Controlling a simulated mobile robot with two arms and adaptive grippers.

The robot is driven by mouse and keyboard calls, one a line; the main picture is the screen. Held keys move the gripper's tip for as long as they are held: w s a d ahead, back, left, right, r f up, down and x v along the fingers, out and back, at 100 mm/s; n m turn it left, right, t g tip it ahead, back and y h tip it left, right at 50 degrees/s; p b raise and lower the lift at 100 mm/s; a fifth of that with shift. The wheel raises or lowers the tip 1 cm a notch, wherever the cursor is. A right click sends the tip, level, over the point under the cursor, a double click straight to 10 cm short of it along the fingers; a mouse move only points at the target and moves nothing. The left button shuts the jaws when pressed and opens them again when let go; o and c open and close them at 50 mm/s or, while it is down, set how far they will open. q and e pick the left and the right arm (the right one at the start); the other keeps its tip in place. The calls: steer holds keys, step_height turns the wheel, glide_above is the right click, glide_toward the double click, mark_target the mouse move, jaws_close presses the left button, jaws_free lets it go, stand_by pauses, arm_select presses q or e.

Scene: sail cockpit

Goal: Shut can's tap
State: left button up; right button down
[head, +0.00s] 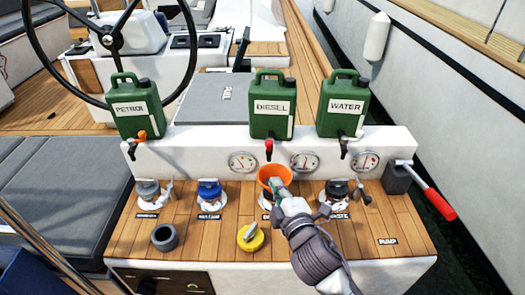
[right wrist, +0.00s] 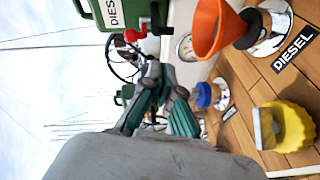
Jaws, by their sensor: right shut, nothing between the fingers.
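Three green cans stand in a row on the white ledge: PETROL (head: 134,103), DIESEL (head: 273,105) and WATER (head: 343,105). The diesel can's tap (head: 268,147) has a red handle and black spout, and hangs above the orange funnel (head: 269,171). The red-handled tap (right wrist: 137,33) also shows in the right wrist view, just beyond my fingertips. My right gripper (head: 277,184) is shut and empty, in front of the funnel and below the tap in the head view. It seems apart from the tap. Whether fuel flows cannot be told. My left gripper is out of view.
A yellow cap (head: 251,237) and a grey cup-like piece (head: 164,237) lie on the wooden surface. A blue filler cap (head: 209,190) and a black one (head: 337,188) stand beside the funnel. A red-handled lever (head: 433,196) is at right.

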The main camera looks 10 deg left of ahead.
mark_target(269, 143)
steer(key=a+r+n+y, duration=0.2)
steer(key=a+r+n, duration=0.1)
steer(key=r, duration=0.1)
steer(key=shift+s+a+n, duration=0.1)
steer(key=shift+a+n, duration=0.15)
steer(key=shift+n, duration=0.05)
steer(key=x, duration=1)
steer(key=d, duration=0.1)
steer(key=d+p, duration=0.1)
steer(key=d, duration=0.2)
steer(key=shift+w+p, duration=0.35)
steer(key=shift+p, duration=0.05)
steer(key=shift+d+y, duration=0.1)
steer(key=shift+y, duration=0.2)
